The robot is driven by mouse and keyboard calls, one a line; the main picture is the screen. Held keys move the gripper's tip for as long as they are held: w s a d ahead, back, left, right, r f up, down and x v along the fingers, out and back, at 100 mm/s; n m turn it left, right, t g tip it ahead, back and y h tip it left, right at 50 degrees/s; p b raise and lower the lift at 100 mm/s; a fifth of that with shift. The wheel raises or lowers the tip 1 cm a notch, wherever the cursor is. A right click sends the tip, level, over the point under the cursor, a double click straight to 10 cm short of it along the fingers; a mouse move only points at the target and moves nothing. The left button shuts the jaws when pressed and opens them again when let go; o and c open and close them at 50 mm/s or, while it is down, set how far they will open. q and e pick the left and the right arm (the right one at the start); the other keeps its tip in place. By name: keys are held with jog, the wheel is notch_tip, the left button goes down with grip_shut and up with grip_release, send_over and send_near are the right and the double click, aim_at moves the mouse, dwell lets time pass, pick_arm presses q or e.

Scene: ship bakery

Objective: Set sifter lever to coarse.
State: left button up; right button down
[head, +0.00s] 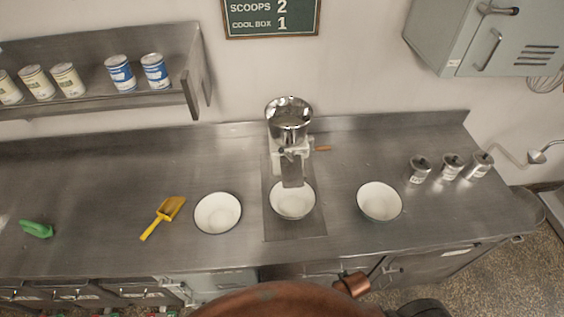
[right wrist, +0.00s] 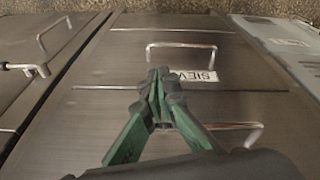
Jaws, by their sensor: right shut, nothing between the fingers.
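The sifter (head: 290,135) stands at the back middle of the steel counter, with a shiny round hopper on top and a chute hanging down in front. A short lever with an orange-brown handle (head: 321,149) sticks out from its right side. Its setting marks are too small to read. A white bowl (head: 292,200) sits under the chute. My right gripper (right wrist: 158,75) shows in the right wrist view with its green fingers shut and empty, in front of a drawer front with a handle and a label partly reading "SIEV". It is away from the sifter. My left gripper is not in view.
White bowls stand left (head: 218,212) and right (head: 379,201) of the sifter. A yellow scoop (head: 163,216) and a green object (head: 36,229) lie on the left. Small metal tins (head: 452,166) stand at the right. A shelf with cans (head: 120,72) and a grey cabinet (head: 490,38) hang above.

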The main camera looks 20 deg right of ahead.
jog(key=s+f+g+b, duration=0.1)
jog(key=s+f+b, duration=0.3)
jog(key=f, duration=0.8)
jog(key=s+f+b, duration=0.2)
jog(key=s+f, duration=0.3)
jog(key=f, duration=0.7)
pick_arm(q)
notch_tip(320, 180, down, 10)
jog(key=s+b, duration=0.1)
jog(key=b, duration=0.2)
pick_arm(e)
jog(key=s+f+g, duration=0.1)
jog(key=s+f, duration=1.2)
jog(key=shift+s+a+n, duration=0.25)
jog(key=shift+s+n, duration=0.1)
jog(key=shift+n, duration=0.05)
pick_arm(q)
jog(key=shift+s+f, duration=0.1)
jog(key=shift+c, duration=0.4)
